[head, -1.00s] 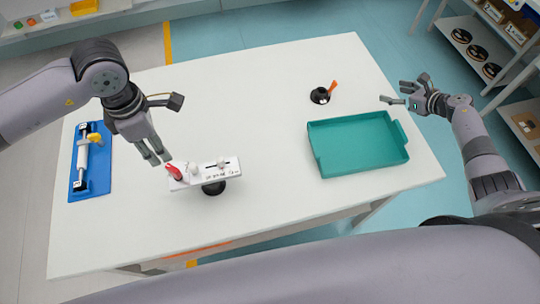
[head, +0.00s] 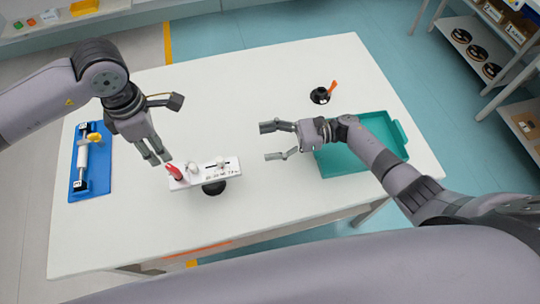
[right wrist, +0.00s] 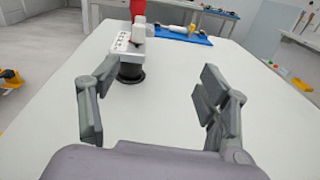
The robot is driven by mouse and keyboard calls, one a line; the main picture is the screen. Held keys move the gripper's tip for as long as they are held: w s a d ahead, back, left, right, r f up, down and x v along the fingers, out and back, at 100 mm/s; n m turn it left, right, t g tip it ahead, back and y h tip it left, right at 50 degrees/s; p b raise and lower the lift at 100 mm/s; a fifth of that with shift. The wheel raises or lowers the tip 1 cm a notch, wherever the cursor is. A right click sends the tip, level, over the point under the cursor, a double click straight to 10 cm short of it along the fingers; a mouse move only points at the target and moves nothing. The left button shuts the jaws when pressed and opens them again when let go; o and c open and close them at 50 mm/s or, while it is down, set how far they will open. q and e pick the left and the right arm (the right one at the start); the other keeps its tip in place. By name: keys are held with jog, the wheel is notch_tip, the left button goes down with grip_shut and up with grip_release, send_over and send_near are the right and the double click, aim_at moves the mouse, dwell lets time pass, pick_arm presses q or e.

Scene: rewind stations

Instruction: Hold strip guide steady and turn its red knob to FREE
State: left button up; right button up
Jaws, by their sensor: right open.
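The strip guide (head: 222,176) is a white block on a round black base (head: 214,188) near the front of the table, with a red knob (head: 174,172) at its left end and pale knobs beside it. My left gripper (head: 156,158) points down just above and left of the red knob, apparently apart from it; its finger gap is unclear. My right gripper (head: 269,141) is open and empty, to the right of the guide, its fingers pointing left. The right wrist view shows the guide (right wrist: 122,42) ahead beyond the open fingers (right wrist: 148,100), its markings too small to read.
A teal tray (head: 325,168) lies at the right, partly under my right arm. A black holder with an orange piece (head: 320,95) stands behind it. A blue board (head: 77,186) with a white roller lies at the left edge. The table between guide and right gripper is clear.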

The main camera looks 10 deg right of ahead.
aim_at(226, 167)
jog(key=s, duration=0.1)
jog(key=s+f+n+g, duration=0.1)
jog(key=s+a, duration=0.1)
jog(key=shift+s+f, duration=0.2)
jog(key=shift+f, duration=0.1)
jog(key=shift+s+a+f+n+g, duration=0.1)
jog(key=shift+s+a+n+g, duration=0.05)
jog(key=shift+s+n+g, duration=0.15)
jog(key=a, duration=1.1)
jog(key=shift+s+a, duration=0.15)
jog(key=shift+a, duration=0.15)
jog(key=shift+c, duration=0.2)
